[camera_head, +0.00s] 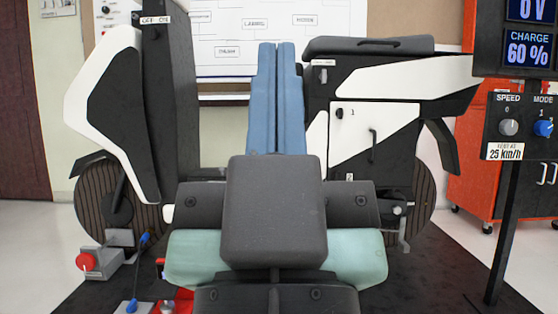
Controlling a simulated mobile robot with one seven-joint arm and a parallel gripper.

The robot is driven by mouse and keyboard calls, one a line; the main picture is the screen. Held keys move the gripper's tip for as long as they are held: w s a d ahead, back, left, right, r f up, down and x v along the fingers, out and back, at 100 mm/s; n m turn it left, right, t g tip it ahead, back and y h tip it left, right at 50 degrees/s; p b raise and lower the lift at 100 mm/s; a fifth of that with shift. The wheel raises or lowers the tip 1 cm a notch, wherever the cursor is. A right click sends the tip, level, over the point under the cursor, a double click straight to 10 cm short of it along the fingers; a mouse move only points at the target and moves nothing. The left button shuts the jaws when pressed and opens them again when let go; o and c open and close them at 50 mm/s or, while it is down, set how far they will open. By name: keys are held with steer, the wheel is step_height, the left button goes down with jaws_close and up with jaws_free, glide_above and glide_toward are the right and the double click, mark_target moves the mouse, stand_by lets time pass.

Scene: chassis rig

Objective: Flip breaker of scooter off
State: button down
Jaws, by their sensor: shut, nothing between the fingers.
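The scooter stands ahead, with its white and black front shield (115,110) at left and its white and black rear body (375,125) at right. A white OFF ON label (155,20) is at the top of the front part. A small dark piece (152,5) sits just above the label, cut by the picture's top edge; I cannot tell whether it is the breaker or its position. My gripper (277,47) shows as two long blue fingers pointing up and away, side by side and shut, between the scooter's front and rear. They are right of the label and apart from it.
A display post (506,220) with screens and SPEED and MODE knobs stands at right. A red tool cabinet (480,170) is behind it. A grey box with a red button (88,262) is at lower left. A whiteboard (265,40) hangs behind. My arm blocks the lower middle.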

step_height(320, 180, up, 32)
steer(key=p, duration=3.1)
steer(key=shift+w, duration=0.1)
